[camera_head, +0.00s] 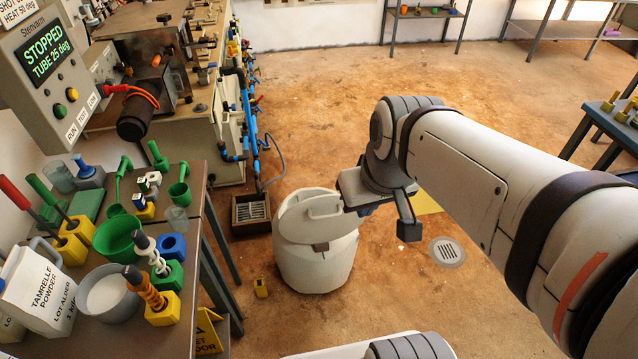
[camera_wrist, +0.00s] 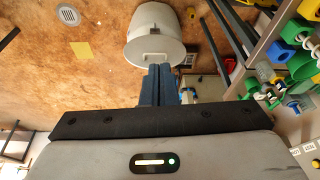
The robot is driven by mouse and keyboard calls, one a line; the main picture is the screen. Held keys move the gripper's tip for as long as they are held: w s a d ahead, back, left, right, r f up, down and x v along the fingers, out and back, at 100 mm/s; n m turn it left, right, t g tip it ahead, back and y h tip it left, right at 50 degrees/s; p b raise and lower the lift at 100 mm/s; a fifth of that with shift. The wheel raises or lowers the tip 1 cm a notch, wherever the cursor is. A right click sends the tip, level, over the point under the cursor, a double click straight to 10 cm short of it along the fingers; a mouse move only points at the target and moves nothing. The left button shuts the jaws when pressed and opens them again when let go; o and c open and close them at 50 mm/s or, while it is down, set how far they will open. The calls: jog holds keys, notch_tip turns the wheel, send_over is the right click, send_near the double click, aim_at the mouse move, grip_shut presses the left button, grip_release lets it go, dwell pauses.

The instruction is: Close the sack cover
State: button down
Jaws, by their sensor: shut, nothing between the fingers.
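A whitish round container (camera_head: 315,268), which I take to be the sack, stands on the floor beside the workbench. Its pale cover (camera_head: 298,212) shows as a tilted rounded panel at the top; I cannot tell exactly how far it stands open. The container also shows at the top of the wrist view (camera_wrist: 157,28). My gripper (camera_head: 368,208) is just right of the container's upper part, partly hidden by my wrist. In the wrist view its blue fingers (camera_wrist: 157,78) are shut and empty, pointing toward the container's lower edge in the picture. I cannot tell whether they touch it.
A table (camera_head: 197,218) crowded with cups, blocks and a powder jug stands at left. A yellow floor sign (camera_head: 208,332) is by its leg. A grated box (camera_head: 251,212) sits behind the container. The floor (camera_head: 400,100) behind is mostly clear, with a drain (camera_head: 447,252) at right.

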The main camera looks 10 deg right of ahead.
jog(key=w+d+f+n+t+y+b, duration=0.1)
jog(key=w+d+f+n+b, duration=0.1)
jog(key=w+f+n+b, duration=0.6)
jog(key=w+d+f+n+y+b, duration=0.15)
jog(key=w+f+b, duration=0.35)
jog(key=f+b, duration=0.75)
jog(key=w+d+f+n+t+y+b, duration=0.1)
jog(key=w+f+n+y+b, duration=0.1)
jog(key=w+f+n+b, duration=0.6)
jog(key=w+a+f+m+b, duration=0.2)
jog(key=w+f, duration=0.5)
jog(key=f, duration=0.4)
jog(key=shift+a, duration=0.55)
jog(key=shift+f+h, duration=0.1)
jog(key=shift+h, duration=0.15)
